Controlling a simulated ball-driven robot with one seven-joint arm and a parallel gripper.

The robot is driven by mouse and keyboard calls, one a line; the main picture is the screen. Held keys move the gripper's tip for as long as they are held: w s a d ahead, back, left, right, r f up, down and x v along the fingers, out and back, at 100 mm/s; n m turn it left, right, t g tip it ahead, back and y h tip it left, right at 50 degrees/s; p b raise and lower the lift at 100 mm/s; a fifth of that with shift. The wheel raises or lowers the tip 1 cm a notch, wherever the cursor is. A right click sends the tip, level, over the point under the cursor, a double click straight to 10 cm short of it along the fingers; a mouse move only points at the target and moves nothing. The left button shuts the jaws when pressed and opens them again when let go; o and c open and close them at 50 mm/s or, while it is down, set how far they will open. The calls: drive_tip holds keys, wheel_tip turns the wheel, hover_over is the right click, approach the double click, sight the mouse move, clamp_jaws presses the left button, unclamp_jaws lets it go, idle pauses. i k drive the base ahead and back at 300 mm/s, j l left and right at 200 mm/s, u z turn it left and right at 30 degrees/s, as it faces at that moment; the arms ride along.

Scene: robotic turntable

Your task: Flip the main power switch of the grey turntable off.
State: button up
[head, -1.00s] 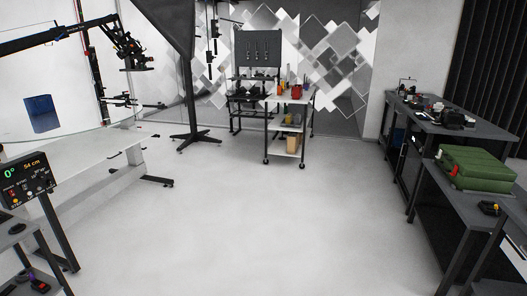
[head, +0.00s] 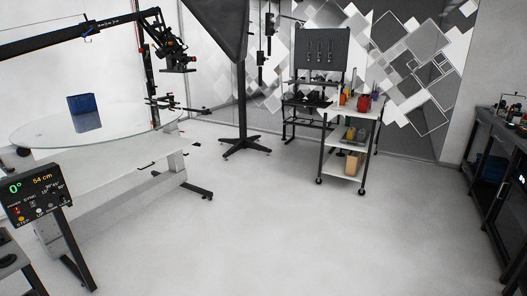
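The turntable (head: 70,135) stands at the left, with a round glass top on a pale frame with grey legs. A blue box-like object (head: 82,103) sits on the glass. A black control panel (head: 38,197) on a dark post stands at the lower left. It shows a green "0°", an orange "54 cm", and small knobs and lights with labels. A label reading "POWER" seems to be at its left side, but the switch's position is too small to tell. My gripper is not in view.
A dark table edge (head: 12,262) is at the lower left beside the panel's post. A wheeled cart (head: 351,118) with tools and a black light stand (head: 243,143) are at the back. A dark workbench (head: 497,150) is at the right. The middle floor is clear.

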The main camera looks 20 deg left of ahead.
sight(18, 210)
drive_tip(key=i+j+u, duration=0.15)
drive_tip(key=i+u, duration=0.15)
drive_tip(key=u, duration=0.2)
drive_tip(key=i+u, duration=0.3)
drive_tip(key=u, duration=0.15)
drive_tip(key=i+l+u, duration=0.1)
drive_tip(key=i+u, duration=0.2)
drive_tip(key=u, duration=0.2)
drive_tip(key=i+j+u, duration=0.1)
drive_tip(key=i+u, duration=0.2)
drive_tip(key=i, duration=0.25)
drive_tip(key=i+u, duration=0.35)
drive_tip(key=i, duration=0.2)
drive_tip(key=i+l+u, duration=0.25)
drive_tip(key=i+l, duration=0.25)
drive_tip(key=i+l+u, duration=0.25)
drive_tip(key=i+l, duration=0.15)
drive_tip(key=l, duration=0.25)
